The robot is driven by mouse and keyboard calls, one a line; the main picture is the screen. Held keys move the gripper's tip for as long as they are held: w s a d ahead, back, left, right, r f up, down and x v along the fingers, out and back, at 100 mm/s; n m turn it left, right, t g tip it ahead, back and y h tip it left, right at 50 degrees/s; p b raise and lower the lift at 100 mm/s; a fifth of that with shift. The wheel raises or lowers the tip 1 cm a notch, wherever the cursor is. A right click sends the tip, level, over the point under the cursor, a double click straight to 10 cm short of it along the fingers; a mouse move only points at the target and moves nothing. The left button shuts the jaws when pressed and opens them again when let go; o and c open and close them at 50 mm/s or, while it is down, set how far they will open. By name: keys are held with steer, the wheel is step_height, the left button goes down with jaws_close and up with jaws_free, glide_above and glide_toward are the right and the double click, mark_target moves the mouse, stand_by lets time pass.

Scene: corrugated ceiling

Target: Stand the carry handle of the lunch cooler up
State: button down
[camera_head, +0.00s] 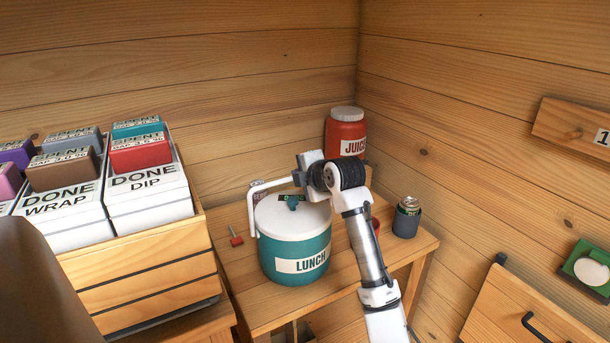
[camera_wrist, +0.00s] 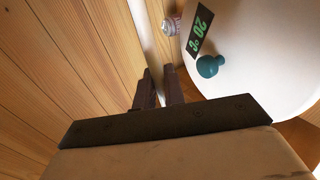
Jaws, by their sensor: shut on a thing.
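The lunch cooler (camera_head: 290,258) is a teal tub with a white lid (camera_head: 305,222) and a LUNCH label, standing upright on the small wooden table. Its white carry handle (camera_head: 252,214) rises at the left side, and its crossbar runs behind the lid towards my gripper. My gripper (camera_head: 302,179) is at the right part of the crossbar, above the lid's back edge. In the wrist view the handle (camera_wrist: 146,35) runs down between the dark fingers of my gripper (camera_wrist: 159,77), which are shut on it. The handle's right side is hidden by my arm.
A red juice jar (camera_head: 346,131) stands behind my gripper in the corner. A can in a dark holder (camera_head: 406,219) is to the right. A small red item (camera_head: 236,237) lies left of the cooler. A crate (camera_head: 150,269) of labelled boxes stands further left. Wooden walls close the back and right.

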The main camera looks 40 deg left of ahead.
steer(key=shift+w+a+f, duration=0.15)
steer(key=shift+a, duration=0.25)
steer(key=shift+d, duration=0.1)
steer(key=c, duration=1.6)
jaws_free()
steer(key=shift+d, duration=0.1)
steer(key=b+v, duration=0.3)
steer(key=v, duration=1)
steer(key=shift+d+b, duration=0.3)
steer(key=shift+b, duration=0.05)
